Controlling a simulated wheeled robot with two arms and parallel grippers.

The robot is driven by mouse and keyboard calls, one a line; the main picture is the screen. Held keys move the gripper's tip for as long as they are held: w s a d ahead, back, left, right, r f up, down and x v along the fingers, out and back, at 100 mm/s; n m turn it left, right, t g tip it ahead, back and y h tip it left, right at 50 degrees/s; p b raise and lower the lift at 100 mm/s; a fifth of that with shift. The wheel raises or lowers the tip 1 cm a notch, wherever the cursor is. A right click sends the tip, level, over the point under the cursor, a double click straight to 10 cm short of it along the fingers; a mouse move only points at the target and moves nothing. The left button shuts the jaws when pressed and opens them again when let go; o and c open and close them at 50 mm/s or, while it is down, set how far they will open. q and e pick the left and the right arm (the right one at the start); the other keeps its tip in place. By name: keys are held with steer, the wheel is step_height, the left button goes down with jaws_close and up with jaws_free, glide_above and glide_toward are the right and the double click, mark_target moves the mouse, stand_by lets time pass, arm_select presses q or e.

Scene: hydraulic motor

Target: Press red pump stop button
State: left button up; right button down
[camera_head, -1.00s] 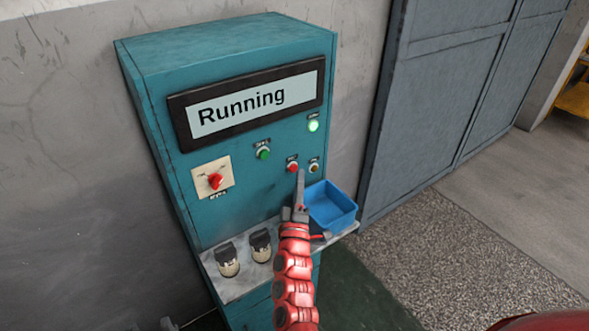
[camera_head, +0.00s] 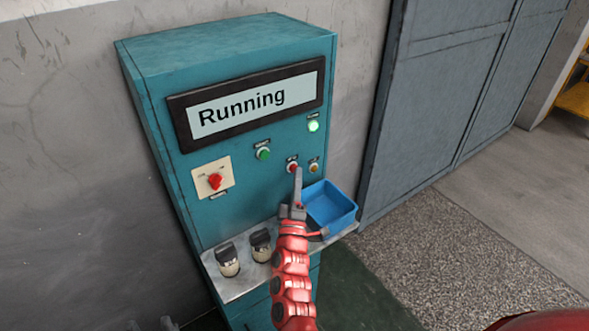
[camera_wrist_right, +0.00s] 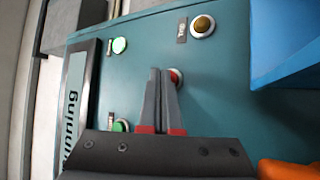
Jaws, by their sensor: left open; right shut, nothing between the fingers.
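The red pump stop button (camera_head: 292,167) is on the front of the teal control cabinet (camera_head: 230,140), right of the green button. My right gripper (camera_head: 298,171) is shut and empty, with its fingertips close beside and just below the red button. In the right wrist view the red button (camera_wrist_right: 176,77) is partly hidden behind the shut fingers (camera_wrist_right: 162,72). I cannot tell whether they touch it. The display (camera_head: 245,103) reads "Running". My left gripper (camera_head: 150,325) is open at the bottom edge, with only its fingertips showing.
A blue tray (camera_head: 330,205) and two dark-topped items stand on the shelf (camera_head: 228,285) below.

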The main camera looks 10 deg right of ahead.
steer(key=shift+w+r, duration=0.1)
steer(key=shift+w, duration=0.15)
steer(key=shift+s, duration=0.2)
stand_by(0.4)
steer(key=shift+s+d+p, duration=0.2)
steer(key=shift+s+p, duration=0.1)
steer(key=shift+s, duration=0.25)
steer(key=s, duration=0.1)
steer(key=s+d, duration=0.1)
steer(key=s, duration=0.1)
steer(key=s+p, duration=0.1)
steer(key=shift+s+d, duration=0.35)
stand_by(0.6)
